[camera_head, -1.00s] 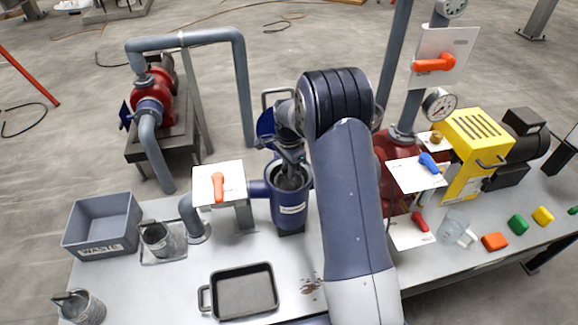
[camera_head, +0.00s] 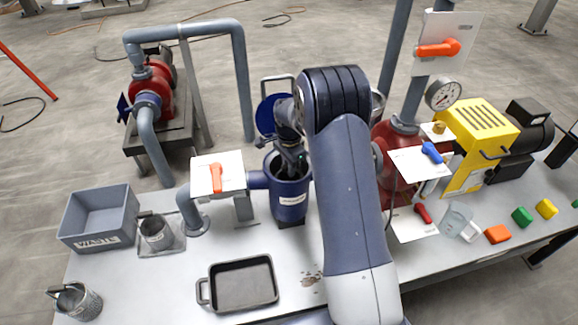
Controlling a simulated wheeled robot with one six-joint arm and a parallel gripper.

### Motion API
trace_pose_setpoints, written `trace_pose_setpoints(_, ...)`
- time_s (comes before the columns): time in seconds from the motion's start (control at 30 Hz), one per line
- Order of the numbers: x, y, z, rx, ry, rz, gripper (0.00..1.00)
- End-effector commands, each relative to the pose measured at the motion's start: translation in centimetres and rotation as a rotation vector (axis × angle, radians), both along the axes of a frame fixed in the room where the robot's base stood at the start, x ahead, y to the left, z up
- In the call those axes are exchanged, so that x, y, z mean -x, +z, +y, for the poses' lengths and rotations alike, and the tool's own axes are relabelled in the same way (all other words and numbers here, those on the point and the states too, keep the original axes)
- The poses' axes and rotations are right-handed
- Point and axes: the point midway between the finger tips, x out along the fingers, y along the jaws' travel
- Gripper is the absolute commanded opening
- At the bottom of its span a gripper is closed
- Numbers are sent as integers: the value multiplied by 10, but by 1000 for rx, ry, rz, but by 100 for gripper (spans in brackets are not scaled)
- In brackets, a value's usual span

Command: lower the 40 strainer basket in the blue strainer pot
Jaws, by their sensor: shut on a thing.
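The blue strainer pot (camera_head: 290,203) stands upright on the bench with its lid (camera_head: 266,117) swung up behind it. My gripper (camera_head: 296,163) points down at the pot's mouth, and its fingertips are at or just inside the rim. It is shut on the strainer basket, which is down inside the pot and mostly hidden by the wall and my gripper. I cannot read a 40 on it or tell if it touches the bottom. Two other grey baskets stand on the left: one (camera_head: 156,234) on a small tray, one (camera_head: 78,302) at the front left corner.
A grey waste bin (camera_head: 98,222) is at the left. A black pan (camera_head: 243,284) lies in front of the pot. A white plate with an orange handle (camera_head: 216,176) is close to the pot's left. A glass jug (camera_head: 455,220) and coloured blocks are on the right.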

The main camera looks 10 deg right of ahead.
Motion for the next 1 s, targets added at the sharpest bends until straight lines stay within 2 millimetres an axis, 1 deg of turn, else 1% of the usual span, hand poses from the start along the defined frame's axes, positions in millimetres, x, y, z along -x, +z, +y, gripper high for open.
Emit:
trace_pose_setpoints(0.13,0,0,0,0,0,-1,0)
trace_pose_setpoints(0.17,0,0,0,0,0,-1,18)
trace_pose_setpoints(0.4,0,0,0,0,0,0,37)
trace_pose_setpoints(0.47,0,0,0,0,0,0,42)
trace_pose_setpoints(0.77,0,2,0,0,0,0,42)
trace_pose_setpoints(1.0,0,20,0,0,0,0,42)
